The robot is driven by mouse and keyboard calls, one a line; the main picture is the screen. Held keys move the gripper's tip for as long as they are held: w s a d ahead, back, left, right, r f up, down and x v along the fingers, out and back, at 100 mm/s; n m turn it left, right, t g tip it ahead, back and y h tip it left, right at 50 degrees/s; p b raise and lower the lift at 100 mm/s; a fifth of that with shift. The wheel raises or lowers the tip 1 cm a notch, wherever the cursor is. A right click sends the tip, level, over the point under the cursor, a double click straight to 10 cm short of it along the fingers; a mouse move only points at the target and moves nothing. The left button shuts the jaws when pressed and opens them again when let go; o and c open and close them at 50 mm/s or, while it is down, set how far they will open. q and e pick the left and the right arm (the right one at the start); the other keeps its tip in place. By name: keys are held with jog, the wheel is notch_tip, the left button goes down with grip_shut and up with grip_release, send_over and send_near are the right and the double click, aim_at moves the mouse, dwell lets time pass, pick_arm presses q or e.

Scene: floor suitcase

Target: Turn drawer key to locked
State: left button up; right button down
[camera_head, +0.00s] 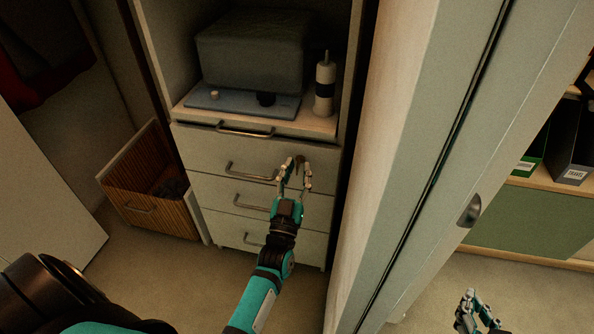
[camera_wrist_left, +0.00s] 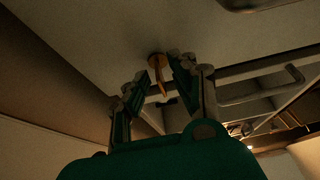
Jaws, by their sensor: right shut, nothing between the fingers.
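The brass-coloured key (camera_wrist_left: 157,64) sits in a round lock plate on the pale face of a drawer (camera_head: 225,152). In the head view only a small brownish bit of the key area (camera_head: 300,159) shows between my fingers. My left gripper (camera_head: 298,166) is in front of the lock. In the left wrist view its fingers (camera_wrist_left: 158,75) are apart, one on each side of the key; I cannot tell whether either touches it. My right gripper (camera_head: 474,299) is shut and empty at the lower right, far from the drawers.
The drawers have metal handles (camera_head: 250,171). Above them, a shelf holds a grey box (camera_head: 250,50), a blue tray (camera_head: 235,101) and a white bottle (camera_head: 325,87). A tall pale panel (camera_head: 420,120) stands close to the right of the drawers.

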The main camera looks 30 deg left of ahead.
pick_arm(q)
jog(key=v, duration=0.7)
jog(key=shift+s, duration=0.25)
dwell(0.5)
